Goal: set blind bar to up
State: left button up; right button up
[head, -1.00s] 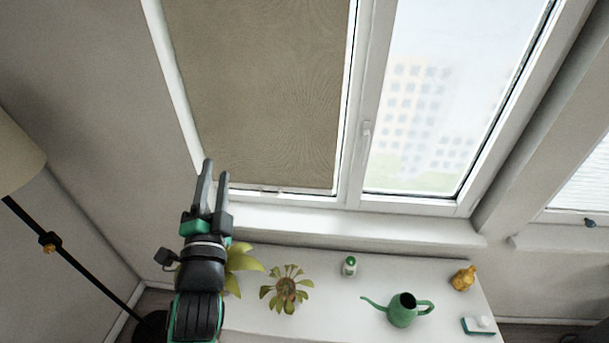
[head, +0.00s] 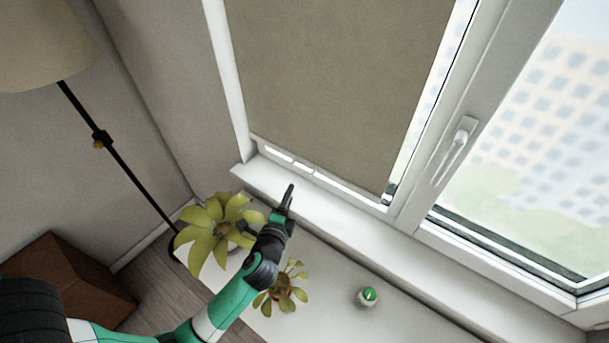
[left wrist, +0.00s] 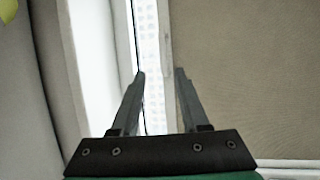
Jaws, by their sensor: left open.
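The brown blind (head: 340,90) hangs lowered over the left window pane. Its pale bottom bar (head: 303,166) sits near the foot of the pane, with a thin bright gap below it. My left gripper (head: 289,191) is in front of the sill, just below the bar in the head view, and seen nearly edge-on. In the left wrist view the left gripper (left wrist: 160,73) is open and empty, its fingertips pointing at the bar (left wrist: 167,45) and bright gap. The blind (left wrist: 240,75) fills the right side there. Contact with the bar cannot be told. My right gripper is not in view.
A leafy yellow-green plant (head: 207,232) and a smaller plant (head: 286,290) stand close below my left arm. A green-capped bottle (head: 368,296) is right of them. The window handle (head: 455,150) is on the frame at right. A floor lamp (head: 100,138) stands at left.

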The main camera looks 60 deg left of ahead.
aim_at(299, 172)
pick_arm(q)
jog(key=b+x, duration=0.1)
jog(key=x, duration=1.1)
jog(key=shift+w+d+r, duration=0.1)
jog(key=shift+w+r, duration=0.05)
jog(key=shift+r, duration=0.05)
grip_shut()
dwell(0.9)
